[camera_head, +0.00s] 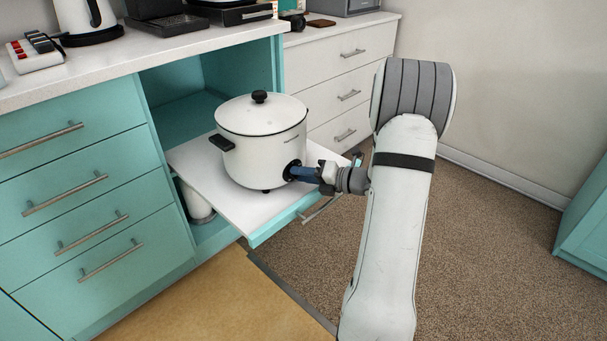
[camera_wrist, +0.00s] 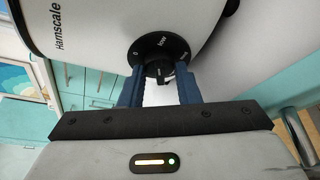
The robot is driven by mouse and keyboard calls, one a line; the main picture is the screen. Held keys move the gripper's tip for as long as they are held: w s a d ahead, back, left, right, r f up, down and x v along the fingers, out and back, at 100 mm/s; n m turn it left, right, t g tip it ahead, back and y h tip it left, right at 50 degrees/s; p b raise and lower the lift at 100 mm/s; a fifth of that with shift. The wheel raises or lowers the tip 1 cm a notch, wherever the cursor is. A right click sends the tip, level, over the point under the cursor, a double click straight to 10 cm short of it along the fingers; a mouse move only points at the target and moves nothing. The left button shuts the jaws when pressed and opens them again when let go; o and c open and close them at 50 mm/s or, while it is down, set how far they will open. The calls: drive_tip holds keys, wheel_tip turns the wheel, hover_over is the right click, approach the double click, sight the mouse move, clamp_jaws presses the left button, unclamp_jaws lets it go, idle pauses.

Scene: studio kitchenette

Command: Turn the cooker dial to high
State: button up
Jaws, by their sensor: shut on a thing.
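The cooker (camera_head: 262,150) is a white pot-shaped appliance with a lid, a black knob on top and a dark side handle. It stands on a pulled-out white shelf (camera_head: 212,178). Its black dial (camera_wrist: 158,69) is low on its front, on a round dark plate with small white markings. My gripper (camera_wrist: 160,90) is at the dial, with its blue fingers on either side and shut on it. In the head view my gripper (camera_head: 303,174) meets the cooker's lower right side and hides much of the dial. I cannot read clearly which mark the dial points to.
A white counter (camera_head: 120,70) above teal drawers stands at left, holding a kettle (camera_head: 88,20) and a device with coloured buttons (camera_head: 36,52). White drawers (camera_head: 345,75) stand behind. The shelf's front handle (camera_head: 325,206) lies below my gripper. Carpet is clear at right.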

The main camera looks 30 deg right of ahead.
drive_tip(key=o, duration=1)
drive_tip(key=shift+c, duration=0.2)
drive_tip(key=shift+s+d, duration=0.1)
drive_tip(key=p+v, duration=0.2)
drive_tip(key=v, duration=0.5)
drive_tip(key=shift+s+d, duration=0.15)
drive_tip(key=shift+s, duration=0.1)
